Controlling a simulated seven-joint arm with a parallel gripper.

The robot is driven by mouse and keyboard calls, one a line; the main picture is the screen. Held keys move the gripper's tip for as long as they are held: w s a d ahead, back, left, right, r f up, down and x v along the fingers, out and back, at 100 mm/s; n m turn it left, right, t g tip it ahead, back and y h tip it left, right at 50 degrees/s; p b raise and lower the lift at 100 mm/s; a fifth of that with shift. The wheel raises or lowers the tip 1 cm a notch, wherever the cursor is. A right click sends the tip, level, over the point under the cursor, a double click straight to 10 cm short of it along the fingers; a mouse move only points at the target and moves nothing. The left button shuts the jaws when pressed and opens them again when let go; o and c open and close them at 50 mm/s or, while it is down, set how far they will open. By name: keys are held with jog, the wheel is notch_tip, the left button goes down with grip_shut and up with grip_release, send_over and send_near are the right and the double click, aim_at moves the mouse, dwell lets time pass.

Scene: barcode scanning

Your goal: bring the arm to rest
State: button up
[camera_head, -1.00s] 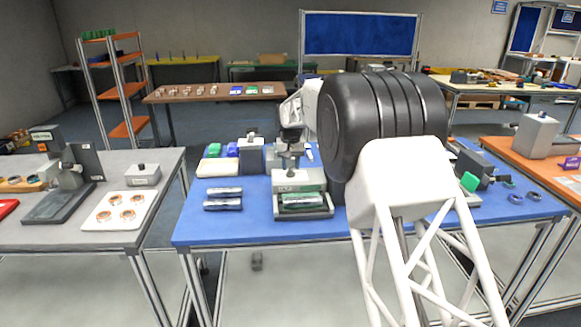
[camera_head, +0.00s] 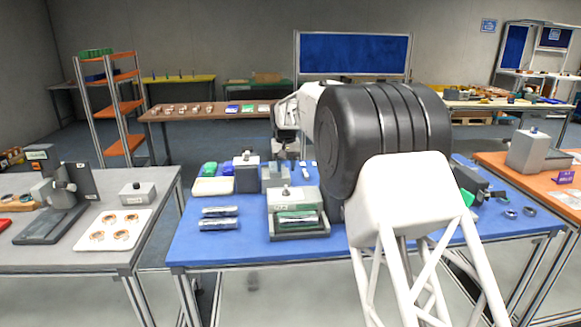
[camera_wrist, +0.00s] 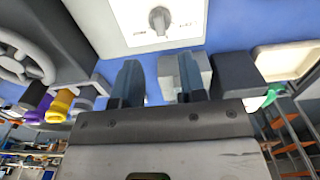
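My gripper (camera_wrist: 158,84) is open in the wrist view, its two dark fingers apart with nothing between them. In the head view, my arm's large black joint and white links hide part of the blue table (camera_head: 240,250) and the fingertips are not clear. My wrist is above the back of the table, apart from the things on it. A grey device (camera_head: 297,200) at the front middle holds a shiny cylinder with a green band (camera_head: 297,217) in its front tray. Two more silver cylinders (camera_head: 219,217) lie to its left.
A knob panel (camera_wrist: 158,22) shows in the wrist view. Dark blue rings (camera_head: 511,213) lie at right. The table's front left is clear.

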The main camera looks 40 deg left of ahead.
jog(key=shift+d, duration=0.1)
jog(key=w+d+r+m, duration=0.15)
jog(key=d+r, duration=0.35)
jog(key=d, duration=0.8)
jog(key=w+d+r+m, duration=0.15)
jog(key=d+r, duration=0.45)
jog(key=d, duration=0.6)
jog(key=s+d+r+m+t, duration=0.15)
jog(key=s+d, duration=0.35)
jog(key=d, duration=0.7)
jog(key=s+d+r, duration=0.2)
jog(key=s+d, duration=0.2)
jog(key=d, duration=0.8)
jog(key=s+d+r+m, duration=0.15)
jog(key=s+d, duration=0.35)
jog(key=d, duration=0.7)
jog(key=s+d+f+m, duration=0.1)
jog(key=s+d+f, duration=0.2)
jog(key=s+d, duration=0.4)
jog(key=s+d+f+m, duration=0.1)
jog(key=s+d+f, duration=0.3)
jog(key=s+d, duration=0.3)
jog(key=s+d+f+m+t, duration=0.1)
jog(key=s+d+f, duration=0.3)
jog(key=s+d, duration=0.4)
jog(key=s, duration=0.7)
jog(key=shift+f, duration=0.15)
